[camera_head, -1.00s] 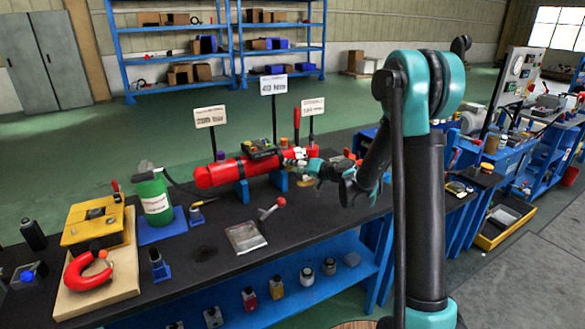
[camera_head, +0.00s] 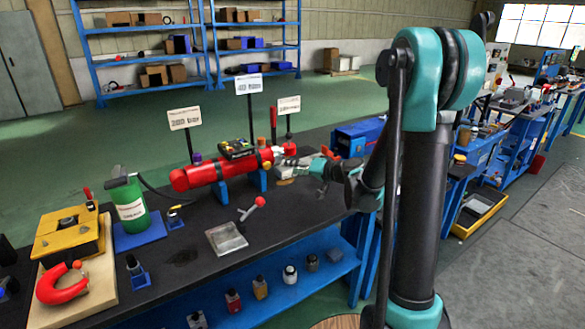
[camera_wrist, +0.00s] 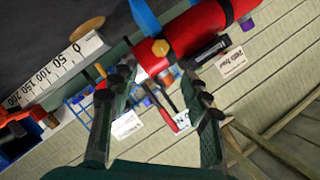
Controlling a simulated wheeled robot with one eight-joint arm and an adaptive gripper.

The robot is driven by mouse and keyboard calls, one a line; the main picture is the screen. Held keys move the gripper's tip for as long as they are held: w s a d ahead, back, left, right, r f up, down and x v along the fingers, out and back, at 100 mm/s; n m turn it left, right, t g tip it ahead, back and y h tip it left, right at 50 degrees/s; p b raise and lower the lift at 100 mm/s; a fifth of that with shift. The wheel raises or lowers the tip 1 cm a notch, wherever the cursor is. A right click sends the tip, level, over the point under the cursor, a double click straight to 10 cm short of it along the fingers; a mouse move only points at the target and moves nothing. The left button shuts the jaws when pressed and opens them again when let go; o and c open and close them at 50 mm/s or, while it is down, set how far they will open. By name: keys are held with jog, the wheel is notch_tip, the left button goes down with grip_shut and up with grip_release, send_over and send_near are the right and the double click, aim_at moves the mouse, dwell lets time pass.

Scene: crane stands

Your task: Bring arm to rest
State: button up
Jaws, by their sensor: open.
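My arm stands at the right of the head view, its black and teal links folded beside the workbench (camera_head: 290,215). My gripper (camera_head: 318,168) reaches over the bench near the right end of a red cylinder (camera_head: 205,172) lying on blue supports. In the wrist view my gripper (camera_wrist: 155,95) is open, its two dark fingers spread wide with nothing held. The red cylinder (camera_wrist: 200,32) also shows there, beyond the fingers. Whether the fingers touch it cannot be told.
A green bottle (camera_head: 128,205), a red horseshoe-shaped piece (camera_head: 62,291) and a lever with a red knob (camera_head: 252,208) are on the bench. Sign posts (camera_head: 249,84) rise behind the cylinder. A blue box (camera_head: 358,137) stands past the gripper.

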jog(key=s+d+f+g+h, duration=0.1)
jog(key=s+d+f+h, duration=0.3)
jog(key=s, duration=0.6)
jog(key=s+d+f+g+h, duration=0.2)
jog(key=s+d+f+h, duration=0.1)
jog(key=s+d, duration=0.6)
jog(key=s+d+f+g+h, duration=0.2)
jog(key=s+d+f+h, duration=0.2)
jog(key=s, duration=0.7)
jog(key=shift+s+d+f+h, duration=0.35)
jog(key=shift+d+f, duration=0.55)
jog(key=shift+d, duration=0.35)
